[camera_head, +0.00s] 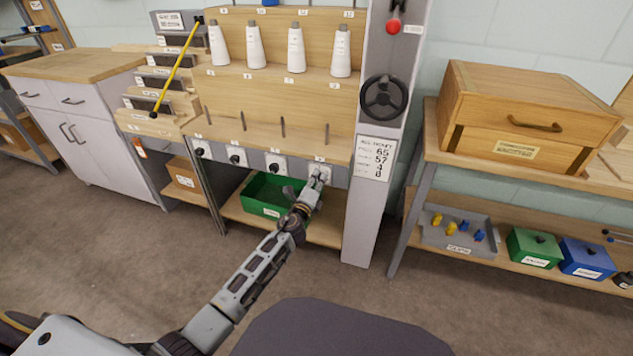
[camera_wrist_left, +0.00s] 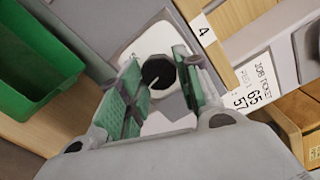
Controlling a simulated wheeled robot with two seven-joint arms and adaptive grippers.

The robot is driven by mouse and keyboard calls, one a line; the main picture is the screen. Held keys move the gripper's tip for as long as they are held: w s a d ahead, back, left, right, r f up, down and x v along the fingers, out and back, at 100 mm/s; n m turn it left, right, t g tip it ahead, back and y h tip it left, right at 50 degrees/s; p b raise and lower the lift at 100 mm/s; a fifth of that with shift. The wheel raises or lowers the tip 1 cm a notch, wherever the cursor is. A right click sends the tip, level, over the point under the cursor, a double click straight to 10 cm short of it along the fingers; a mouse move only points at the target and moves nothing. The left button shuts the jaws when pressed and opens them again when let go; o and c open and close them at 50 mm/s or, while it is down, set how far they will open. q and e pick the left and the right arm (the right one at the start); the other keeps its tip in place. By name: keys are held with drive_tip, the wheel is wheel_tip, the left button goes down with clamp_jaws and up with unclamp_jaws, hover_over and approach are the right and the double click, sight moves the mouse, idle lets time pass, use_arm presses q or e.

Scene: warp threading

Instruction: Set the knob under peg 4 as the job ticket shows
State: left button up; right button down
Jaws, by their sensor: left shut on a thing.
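The knob under peg 4 (camera_wrist_left: 156,70) is a round black knob with a thin white mark on a white dial plate, beside the label "4". My left gripper (camera_head: 318,180) reaches it, and in the left wrist view its green-padded fingers (camera_wrist_left: 161,84) stand on both sides of it, shut on it. In the head view the gripper mostly hides this knob. The job ticket (camera_head: 375,158) is on the grey post right of the knob; I make out 65, 57, 4 and 8 in its rows. It shows partly in the left wrist view (camera_wrist_left: 257,85). My right gripper is not in view.
Other dials (camera_head: 237,156) line the grey rail to the left. A green bin (camera_head: 262,194) sits on the shelf below. A black handwheel (camera_head: 384,97) is on the post above the ticket. A wooden drawer box (camera_head: 530,115) stands on the right bench.

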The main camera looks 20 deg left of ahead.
use_arm(q)
drive_tip(key=shift+f+m, duration=0.1)
drive_tip(key=shift+m, duration=1)
drive_tip(key=o, duration=1)
drive_tip(key=shift+s+a, duration=0.2)
drive_tip(key=shift+s, duration=5.8)
